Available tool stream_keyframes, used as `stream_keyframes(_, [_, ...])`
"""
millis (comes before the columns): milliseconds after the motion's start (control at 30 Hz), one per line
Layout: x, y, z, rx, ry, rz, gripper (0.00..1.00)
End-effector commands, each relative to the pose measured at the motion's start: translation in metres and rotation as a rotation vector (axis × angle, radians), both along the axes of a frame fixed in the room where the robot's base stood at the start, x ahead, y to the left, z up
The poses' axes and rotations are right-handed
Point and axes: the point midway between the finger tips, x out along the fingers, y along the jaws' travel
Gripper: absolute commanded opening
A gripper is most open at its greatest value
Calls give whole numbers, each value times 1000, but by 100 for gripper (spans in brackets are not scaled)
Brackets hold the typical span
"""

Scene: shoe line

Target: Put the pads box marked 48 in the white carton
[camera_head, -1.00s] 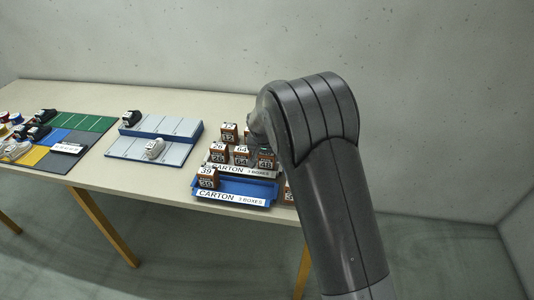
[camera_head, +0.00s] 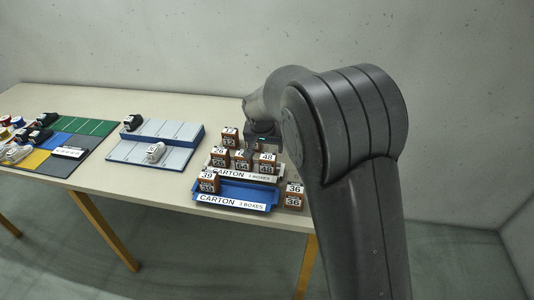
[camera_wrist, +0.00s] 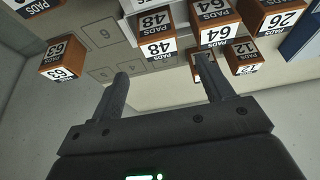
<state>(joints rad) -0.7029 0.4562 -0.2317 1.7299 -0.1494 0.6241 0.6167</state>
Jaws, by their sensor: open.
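The pads box marked 48 (camera_head: 267,163) is brown with white labels. In the wrist view box 48 (camera_wrist: 156,42) is upside down, beside box 64 (camera_wrist: 214,28). My gripper (camera_head: 262,141) is just behind and above the row. In the wrist view its fingers (camera_wrist: 164,72) are apart with nothing held between them, clear of box 48.
A box marked 12 (camera_head: 230,137) stands behind the row. Box 63 (camera_wrist: 63,60) is apart in the wrist view.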

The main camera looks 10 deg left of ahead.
Motion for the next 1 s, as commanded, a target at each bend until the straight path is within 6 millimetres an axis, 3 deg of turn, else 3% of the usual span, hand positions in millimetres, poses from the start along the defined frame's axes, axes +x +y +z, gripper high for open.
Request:
stream_keyframes(200, [-10,0,25,-1,0,-1,73])
stream_keyframes(467, [-12,-2,30,0,1,-2,73])
stream_keyframes(567, [-16,-12,38,6,1,-6,73])
stream_keyframes(767, [-42,-74,82,37,5,-24,73])
stream_keyframes(1000, [-103,-156,130,66,-4,-27,73])
